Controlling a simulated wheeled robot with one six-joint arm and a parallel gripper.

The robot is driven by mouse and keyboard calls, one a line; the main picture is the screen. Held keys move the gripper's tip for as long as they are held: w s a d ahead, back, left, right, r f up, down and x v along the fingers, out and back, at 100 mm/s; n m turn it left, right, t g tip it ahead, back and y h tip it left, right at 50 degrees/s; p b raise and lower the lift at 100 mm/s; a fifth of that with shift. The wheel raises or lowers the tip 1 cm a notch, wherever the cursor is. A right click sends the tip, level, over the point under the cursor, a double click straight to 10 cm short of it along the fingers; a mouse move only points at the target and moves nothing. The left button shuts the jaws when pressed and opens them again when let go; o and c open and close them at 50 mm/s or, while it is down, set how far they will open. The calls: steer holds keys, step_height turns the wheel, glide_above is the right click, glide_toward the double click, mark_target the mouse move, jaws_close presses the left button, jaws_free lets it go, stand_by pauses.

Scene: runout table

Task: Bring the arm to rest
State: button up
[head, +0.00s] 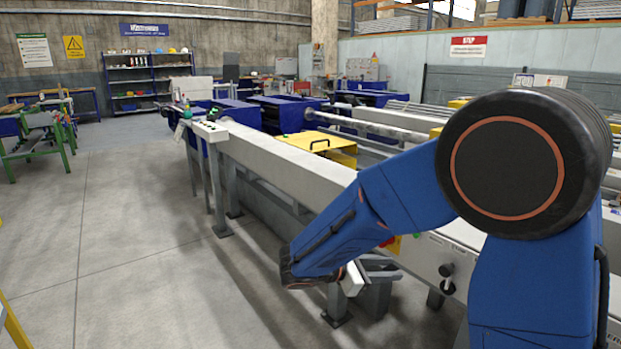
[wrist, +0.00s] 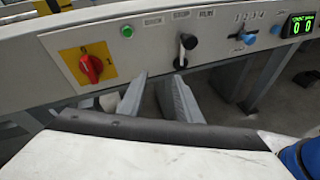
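My arm is blue with a large dark round joint at the right of the head view. It reaches down and left, then bends at a dark joint low in the middle. My gripper (head: 387,266) is beside the front face of the long grey machine (head: 285,155). In the wrist view my gripper (wrist: 157,82) shows two grey fingers with a gap between them, with nothing held there. The fingers point towards the control panel (wrist: 215,72); whether they touch it I cannot tell.
The panel carries a red rotary switch (wrist: 90,68) on a yellow plate, a green button (wrist: 127,31), a black-knobbed lever (wrist: 187,42), blue knobs (wrist: 249,39) and a green-lit counter (wrist: 300,25). A yellow cover (head: 315,143) sits on the machine. Open floor (head: 130,250) lies left.

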steer(key=s+d+r+m+g+y, duration=0.1)
steer(key=s+d+m+g+y, duration=0.35)
steer(key=s+d+m, duration=0.55)
steer(key=s+a+r+m+t+y, duration=0.1)
steer(key=s+m+t+y, duration=0.3)
steer(key=s+m+y, duration=0.5)
steer(key=shift+s+r, duration=0.45)
steer(key=shift+s, duration=3.5)
